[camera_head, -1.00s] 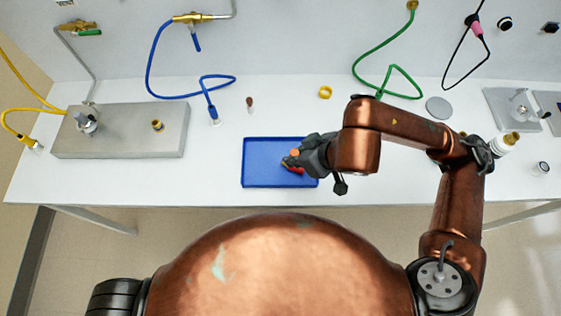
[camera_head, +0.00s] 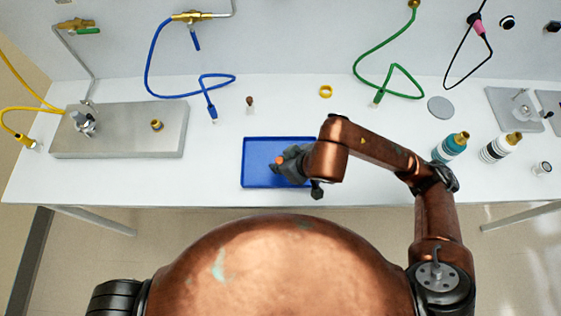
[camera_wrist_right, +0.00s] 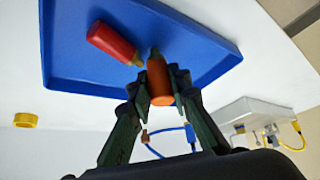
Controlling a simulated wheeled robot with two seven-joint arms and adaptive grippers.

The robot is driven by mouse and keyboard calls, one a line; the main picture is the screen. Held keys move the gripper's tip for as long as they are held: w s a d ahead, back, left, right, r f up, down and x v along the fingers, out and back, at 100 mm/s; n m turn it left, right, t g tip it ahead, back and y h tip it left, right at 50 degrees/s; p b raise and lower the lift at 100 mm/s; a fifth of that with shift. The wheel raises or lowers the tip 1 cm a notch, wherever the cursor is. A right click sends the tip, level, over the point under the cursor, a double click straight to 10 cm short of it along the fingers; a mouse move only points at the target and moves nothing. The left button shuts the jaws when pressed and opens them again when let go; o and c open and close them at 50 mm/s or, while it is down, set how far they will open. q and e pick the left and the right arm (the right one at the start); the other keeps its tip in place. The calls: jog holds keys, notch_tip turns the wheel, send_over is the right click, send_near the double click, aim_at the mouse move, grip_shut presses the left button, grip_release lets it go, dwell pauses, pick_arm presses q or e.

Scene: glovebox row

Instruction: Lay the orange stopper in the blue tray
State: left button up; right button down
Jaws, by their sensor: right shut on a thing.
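The orange stopper (camera_head: 280,160) is a small orange cylinder; it also shows in the right wrist view (camera_wrist_right: 159,82) between the dark fingertips. My right gripper (camera_head: 284,164) is shut on it, over the blue tray (camera_head: 260,150). The fingers also show in the right wrist view (camera_wrist_right: 158,88). Whether the stopper touches the tray floor I cannot tell. A red cylinder with a brass-coloured end (camera_wrist_right: 113,42) lies in the tray close beside the stopper; in the head view my gripper hides it. My left gripper is not in view.
A yellow ring (camera_head: 325,91) and a small brown-topped vial (camera_head: 250,104) stand behind the tray. A teal bottle (camera_head: 450,148) and a white bottle (camera_head: 497,149) stand at right. A metal block (camera_head: 120,140) is at left.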

jog(key=shift+f, duration=0.1)
jog(key=shift+f, duration=0.1)
jog(key=c, duration=1.8)
grip_release()
jog(key=shift+r, duration=0.35)
jog(key=p+v, duration=0.1)
jog(key=v, duration=1)
jog(key=shift+s+d+r, duration=0.25)
